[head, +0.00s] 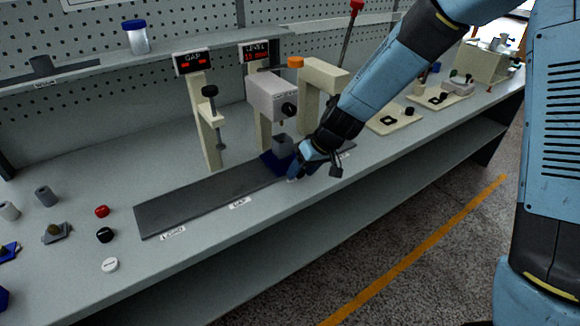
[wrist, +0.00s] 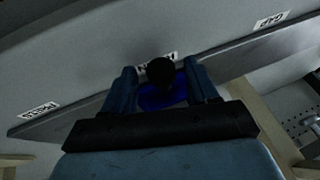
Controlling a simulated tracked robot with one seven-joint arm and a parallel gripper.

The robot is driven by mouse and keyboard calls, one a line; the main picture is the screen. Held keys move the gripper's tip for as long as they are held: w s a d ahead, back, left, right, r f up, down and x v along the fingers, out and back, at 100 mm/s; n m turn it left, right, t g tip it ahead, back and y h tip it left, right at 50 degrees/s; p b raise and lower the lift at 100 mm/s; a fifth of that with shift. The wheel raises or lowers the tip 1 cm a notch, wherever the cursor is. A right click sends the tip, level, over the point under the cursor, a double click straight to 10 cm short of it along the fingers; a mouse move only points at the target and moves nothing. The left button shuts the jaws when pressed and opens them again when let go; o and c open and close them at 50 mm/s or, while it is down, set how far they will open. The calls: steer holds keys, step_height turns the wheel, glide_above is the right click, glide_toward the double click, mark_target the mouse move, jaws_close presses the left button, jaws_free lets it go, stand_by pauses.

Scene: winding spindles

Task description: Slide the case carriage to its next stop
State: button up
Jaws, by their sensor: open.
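The case carriage is a blue block (head: 272,162) on a dark grey track (head: 195,197), with a grey case (head: 283,146) on top. It stands below the level station, beyond the stop labelled GAP. My gripper (head: 297,172) is low at the track's front edge, beside the carriage. In the wrist view my gripper (wrist: 160,76) is open, its fingers on either side of a round black knob (wrist: 160,69) and blue carriage part (wrist: 166,94). I cannot tell whether the fingers touch them. The nearest stop label (wrist: 146,61) is partly hidden by the knob.
A gap post (head: 204,125) stands behind the track, left of the level unit (head: 273,95). A beige arch (head: 318,75) stands close behind my wrist. Loose caps, including a red one (head: 101,211), lie left of the track. The track's left part is clear.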

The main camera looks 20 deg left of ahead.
steer(key=v, duration=1.3)
steer(key=shift+d+r, duration=0.15)
steer(key=shift+r, duration=0.15)
steer(key=s+d+r+m+t+h, duration=0.1)
steer(key=s+d+r+m+t, duration=0.15)
steer(key=d+r, duration=0.45)
steer(key=s+d+r+m+t+h, duration=0.1)
steer(key=s+d+r+m+h, duration=0.15)
steer(key=d, duration=0.95)
steer(key=s+d+r+m+h, duration=0.1)
steer(key=s+d+r+m, duration=0.1)
steer(key=s+d, duration=0.4)
steer(key=s+d+r+m+t+h, duration=0.1)
steer(key=s+d+r+m, duration=0.1)
steer(key=s+d, duration=0.4)
steer(key=shift+d+r+m, duration=0.3)
steer(key=shift+d+r, duration=0.25)
steer(key=shift+d, duration=0.6)
steer(key=shift+s+t, duration=0.1)
steer(key=shift+t, duration=0.15)
